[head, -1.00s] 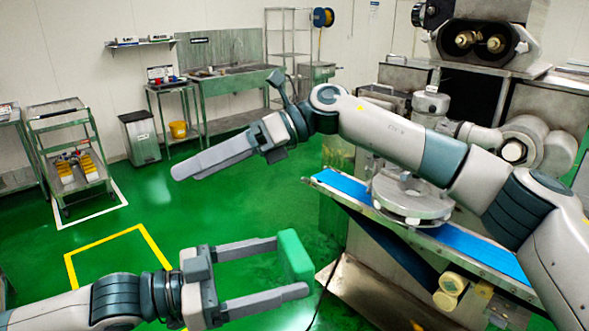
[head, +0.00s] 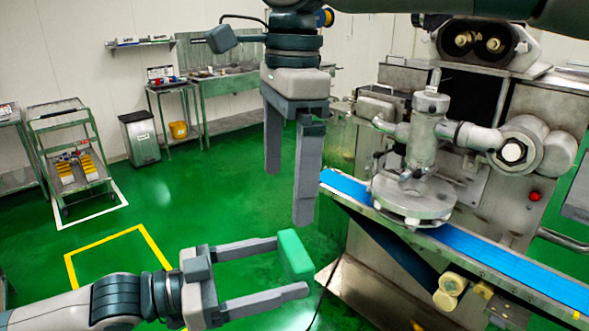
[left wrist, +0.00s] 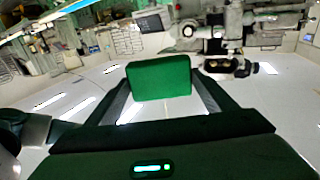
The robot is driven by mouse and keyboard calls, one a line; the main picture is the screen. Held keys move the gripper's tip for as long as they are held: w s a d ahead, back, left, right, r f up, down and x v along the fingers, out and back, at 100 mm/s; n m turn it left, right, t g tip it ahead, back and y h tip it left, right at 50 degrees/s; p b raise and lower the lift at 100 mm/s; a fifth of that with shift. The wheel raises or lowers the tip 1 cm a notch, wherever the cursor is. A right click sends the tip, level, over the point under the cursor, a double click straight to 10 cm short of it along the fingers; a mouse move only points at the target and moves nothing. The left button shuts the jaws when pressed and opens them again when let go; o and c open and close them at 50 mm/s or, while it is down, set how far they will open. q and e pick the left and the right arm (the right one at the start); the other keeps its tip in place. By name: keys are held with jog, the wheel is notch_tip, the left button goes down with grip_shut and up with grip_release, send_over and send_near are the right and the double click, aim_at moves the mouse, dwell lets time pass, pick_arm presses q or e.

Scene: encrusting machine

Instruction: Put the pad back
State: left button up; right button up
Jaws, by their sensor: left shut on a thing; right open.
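The green pad (head: 296,255) is at the fingertips of my left gripper (head: 287,266), low in the middle of the head view. My left gripper is shut on it and holds it in the air above the floor. In the left wrist view the pad (left wrist: 159,78) stands across the fingertips, with a finger at each side. My right gripper (head: 288,195) hangs from above with its fingers pointing down, open and empty. It is above the pad in the picture, left of the machine's blue conveyor.
The encrusting machine (head: 470,150) with its blue conveyor belt (head: 475,250) fills the right side. A wheeled cart (head: 62,148) stands at the far left, a grey bin (head: 140,137) and metal tables behind. Green floor (head: 190,185) is free in the middle.

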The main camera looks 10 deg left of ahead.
aim_at(294, 247)
jog(key=shift+w+d+r, duration=0.1)
jog(key=shift+d+r, duration=0.15)
jog(key=shift+d, duration=0.35)
jog(key=shift+f, duration=0.15)
notch_tip(294, 247, down, 12)
jog(key=shift+r, duration=0.15)
dwell(0.4)
jog(key=c, duration=1.1)
pick_arm(q)
jog(key=o, duration=1.2)
jog(key=shift+a, duration=0.15)
